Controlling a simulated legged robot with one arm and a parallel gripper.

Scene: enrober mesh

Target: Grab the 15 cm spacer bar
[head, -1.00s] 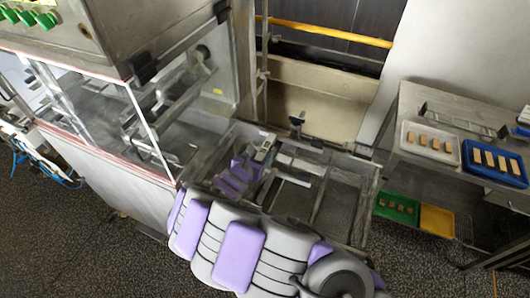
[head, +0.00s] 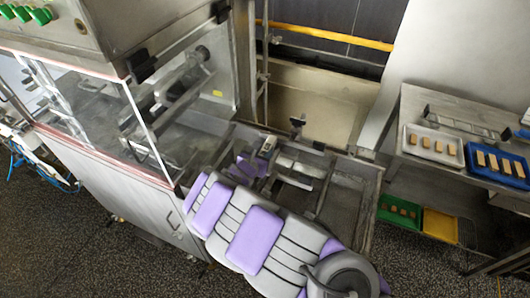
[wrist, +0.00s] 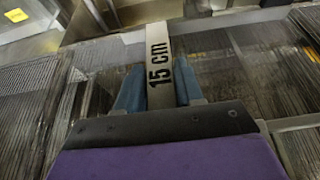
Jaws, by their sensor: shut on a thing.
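The spacer bar (wrist: 157,45) is a pale flat strip marked "15 cm" in black. It runs away from me between the two blue fingers of my gripper (wrist: 158,85) in the wrist view. The fingers are shut on it, one on each side of the lettering. The bar's near end is hidden by the gripper body. In the head view my gripper (head: 258,158) is low over the mesh bed beside the machine, partly hidden behind my purple and grey arm.
A glass-sided machine (head: 110,110) stands at the left. The mesh bed's metal frame (head: 368,210) surrounds the work area. At the right, a metal shelf (head: 450,110) holds a white tray (head: 432,158) and a blue tray (head: 498,181); green (head: 388,220) and yellow (head: 440,226) trays sit below.

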